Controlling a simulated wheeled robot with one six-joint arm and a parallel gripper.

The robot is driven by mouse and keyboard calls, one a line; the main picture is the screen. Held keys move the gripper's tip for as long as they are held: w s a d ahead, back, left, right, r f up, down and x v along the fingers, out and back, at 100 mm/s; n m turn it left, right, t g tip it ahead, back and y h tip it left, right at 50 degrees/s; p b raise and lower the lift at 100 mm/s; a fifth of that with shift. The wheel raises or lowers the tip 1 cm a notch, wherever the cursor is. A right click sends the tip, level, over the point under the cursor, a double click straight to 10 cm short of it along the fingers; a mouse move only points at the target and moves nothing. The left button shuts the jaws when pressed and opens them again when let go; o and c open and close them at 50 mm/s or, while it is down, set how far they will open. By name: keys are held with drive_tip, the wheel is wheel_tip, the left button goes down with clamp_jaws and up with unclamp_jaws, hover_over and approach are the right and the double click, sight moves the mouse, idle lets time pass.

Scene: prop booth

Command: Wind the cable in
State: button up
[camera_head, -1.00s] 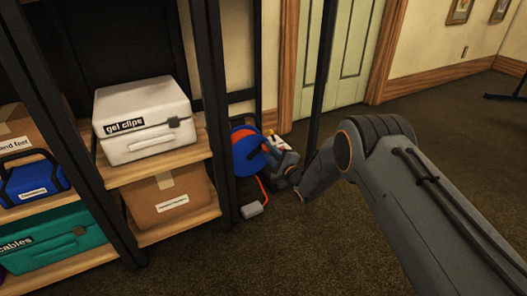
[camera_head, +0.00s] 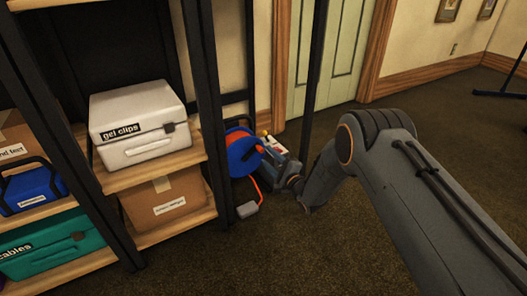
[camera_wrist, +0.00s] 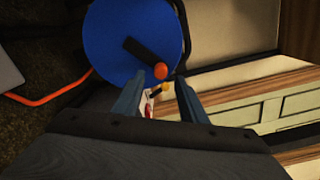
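The cable reel is a blue disc (camera_head: 241,157) with a red-orange rim, standing on the floor beside the shelf. In the wrist view its blue face (camera_wrist: 118,35) carries a dark crank arm (camera_wrist: 143,56) ending in an orange knob (camera_wrist: 161,71). The orange cable (camera_head: 257,187) runs down from the reel to a grey block (camera_head: 247,209) on the carpet; it also shows in the wrist view (camera_wrist: 45,101). My gripper (camera_wrist: 167,78) is open, its two fingertips apart on either side of the knob. I cannot tell whether they touch it.
A shelf on the left holds a white "gel clips" case (camera_head: 140,125), a cardboard box (camera_head: 165,200), a blue bag (camera_head: 32,188) and a teal case (camera_head: 55,245). A dark upright post (camera_head: 315,80) stands behind my arm. A green door (camera_head: 335,55) is behind. Carpet (camera_head: 260,260) in front is clear.

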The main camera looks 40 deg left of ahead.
drive_tip(key=shift+p+v, duration=0.4)
drive_tip(key=shift+v, duration=0.95)
drive_tip(key=shift+f, duration=0.1)
